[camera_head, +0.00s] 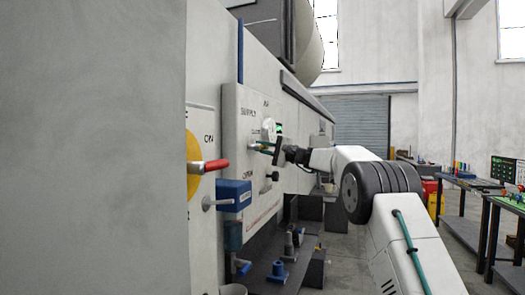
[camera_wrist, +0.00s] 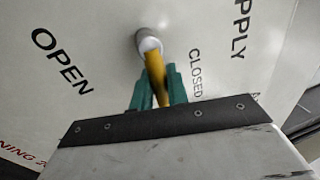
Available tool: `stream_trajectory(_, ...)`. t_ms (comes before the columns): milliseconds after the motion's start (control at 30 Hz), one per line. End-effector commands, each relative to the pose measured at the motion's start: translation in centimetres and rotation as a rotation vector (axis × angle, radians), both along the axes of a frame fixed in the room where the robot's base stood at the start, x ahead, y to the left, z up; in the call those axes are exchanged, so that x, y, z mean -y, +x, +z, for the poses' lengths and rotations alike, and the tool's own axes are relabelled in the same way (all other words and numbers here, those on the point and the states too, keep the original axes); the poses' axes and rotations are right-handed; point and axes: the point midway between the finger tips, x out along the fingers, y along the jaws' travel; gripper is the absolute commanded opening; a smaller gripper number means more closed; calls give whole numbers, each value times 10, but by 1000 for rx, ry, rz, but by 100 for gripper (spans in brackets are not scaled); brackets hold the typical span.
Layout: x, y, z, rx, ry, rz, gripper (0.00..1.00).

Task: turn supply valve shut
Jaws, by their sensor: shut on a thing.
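The supply valve shows in the wrist view as a yellow lever (camera_wrist: 154,66) on a round grey stem (camera_wrist: 149,44) that stands out from a pale panel. My gripper (camera_wrist: 158,77) has its green fingers on both sides of the lever and is shut on it. The lever runs from the stem down toward my gripper, between the printed words OPEN on the left and CLOSED on the right, nearer CLOSED. In the head view my gripper (camera_head: 264,147) is at the panel marked SUPPLY (camera_head: 237,135); the lever is hard to make out there.
A red-handled lever on a yellow disc (camera_head: 193,167) and a blue block (camera_head: 233,195) stick out nearer on the left. Blue and grey fittings (camera_head: 277,272) stand on a low dark shelf below. Work tables (camera_head: 470,183) stand at right, with open floor between.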

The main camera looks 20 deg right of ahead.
Motion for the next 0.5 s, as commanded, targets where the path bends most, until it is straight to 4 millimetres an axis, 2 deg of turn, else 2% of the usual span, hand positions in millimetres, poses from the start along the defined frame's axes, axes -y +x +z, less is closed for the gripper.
stream_trajectory(500,0,0,2,48,-43,1,0)
